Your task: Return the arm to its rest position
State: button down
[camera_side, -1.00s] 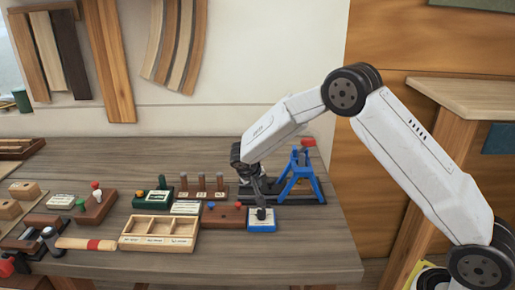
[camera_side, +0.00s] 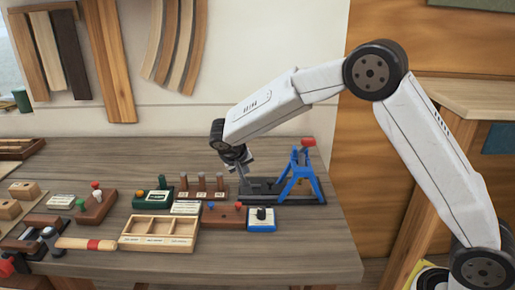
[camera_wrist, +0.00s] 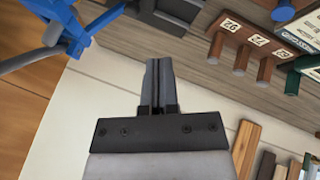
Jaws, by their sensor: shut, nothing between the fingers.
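My gripper (camera_side: 246,172) is raised a little above the back of the workbench in the side view, left of the blue stand. In the wrist view my gripper (camera_wrist: 157,62) has its two dark fingers together with nothing between them. The white arm arches up from the lower right of the side view.
A blue stand with a red knob (camera_side: 300,178) is just right of my gripper. Numbered wooden pegs (camera_side: 202,187) stand to its left. A blue box with a black knob (camera_side: 261,225) and a divided wooden tray (camera_side: 158,246) lie nearer. The bench's front right (camera_side: 310,258) is clear.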

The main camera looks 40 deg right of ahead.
jog(key=shift+s, duration=0.1)
jog(key=s+f+n+y, duration=0.1)
jog(key=s+n+y, duration=0.1)
jog(key=s, duration=1)
jog(key=s+f+n+y, duration=0.2)
jog(key=s+y, duration=0.2)
jog(key=s, duration=0.9)
jog(key=shift+a+f+n, duration=0.2)
jog(key=shift+f+n, duration=0.05)
jog(key=shift+n, duration=0.05)
